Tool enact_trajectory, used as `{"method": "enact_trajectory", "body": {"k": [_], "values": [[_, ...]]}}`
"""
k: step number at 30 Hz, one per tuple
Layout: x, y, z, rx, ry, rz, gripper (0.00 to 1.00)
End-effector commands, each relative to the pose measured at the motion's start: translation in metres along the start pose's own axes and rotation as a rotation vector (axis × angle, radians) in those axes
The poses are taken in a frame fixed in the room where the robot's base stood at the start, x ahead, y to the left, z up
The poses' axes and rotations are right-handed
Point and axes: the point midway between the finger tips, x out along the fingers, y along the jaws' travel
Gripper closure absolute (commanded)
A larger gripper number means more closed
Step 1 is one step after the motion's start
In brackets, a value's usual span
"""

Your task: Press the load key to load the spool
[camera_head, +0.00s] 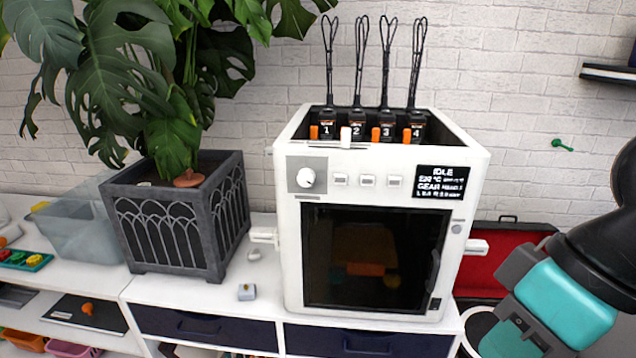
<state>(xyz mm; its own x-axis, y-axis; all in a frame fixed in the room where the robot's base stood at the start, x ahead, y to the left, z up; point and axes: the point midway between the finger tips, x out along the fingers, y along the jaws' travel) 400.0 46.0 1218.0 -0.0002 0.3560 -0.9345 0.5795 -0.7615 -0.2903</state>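A white box-shaped machine (292,240) stands on the white cabinet, facing me. Its front panel has a round white knob (306,178) and three small pale keys in a row: left key (340,180), middle key (367,181), right key (394,182). Their markings are too small to read, so I cannot tell which is the load key. A black display (440,182) reads "IDLE" at the top, with smaller lines below. Black units numbered 1 to 4 sit in the open top; no spool is clearly visible. My arm is at the lower right, apart from the machine; its gripper fingers are not visible.
A potted plant in a dark planter (180,225) stands left. A small grey block (247,292) lies on the cabinet. A red case (488,262) is behind, right. The machine's front is unobstructed.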

Motion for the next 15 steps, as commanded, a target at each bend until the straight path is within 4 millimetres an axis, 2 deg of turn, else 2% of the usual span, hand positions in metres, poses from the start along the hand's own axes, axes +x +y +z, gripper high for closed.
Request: {"method": "enact_trajectory", "body": {"k": [7, 10, 13, 15], "values": [[0.000, 0.000, 0.000, 0.001, 0.001, 0.000, 1.00], [0.003, -0.003, -0.009, 0.017, 0.024, -0.022, 1.00], [0.012, -0.013, -0.037, 0.075, 0.095, -0.093, 1.00], [0.020, -0.025, -0.066, 0.157, 0.172, -0.186, 1.00]]}}
